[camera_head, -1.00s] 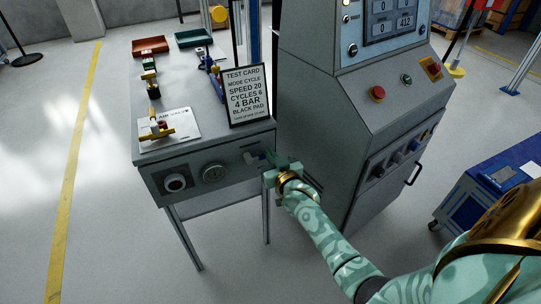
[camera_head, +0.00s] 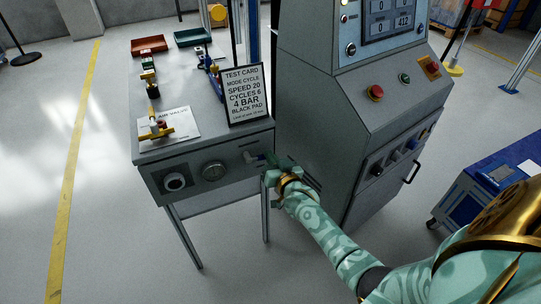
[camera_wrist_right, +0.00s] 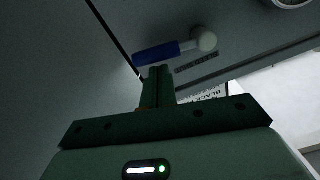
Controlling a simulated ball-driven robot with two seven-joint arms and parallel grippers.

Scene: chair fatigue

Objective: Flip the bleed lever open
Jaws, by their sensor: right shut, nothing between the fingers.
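The bleed lever (camera_head: 257,157) is on the right part of the bench's front panel, small in the head view. In the right wrist view it shows as a blue handle (camera_wrist_right: 157,53) on a pale round pivot (camera_wrist_right: 206,40), with a dark label beside it. My right gripper (camera_head: 270,160) is at the panel's right end, close by the lever. In the wrist view its fingertips (camera_wrist_right: 159,72) are together and empty, just beside the blue handle's free end. I cannot tell whether they touch it. My left gripper is out of view.
A round gauge (camera_head: 214,171) and a round knob (camera_head: 175,182) sit left of the lever on the panel. The test card (camera_head: 245,94) stands above it. The grey control cabinet (camera_head: 318,125) is close on the right. Floor in front is clear.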

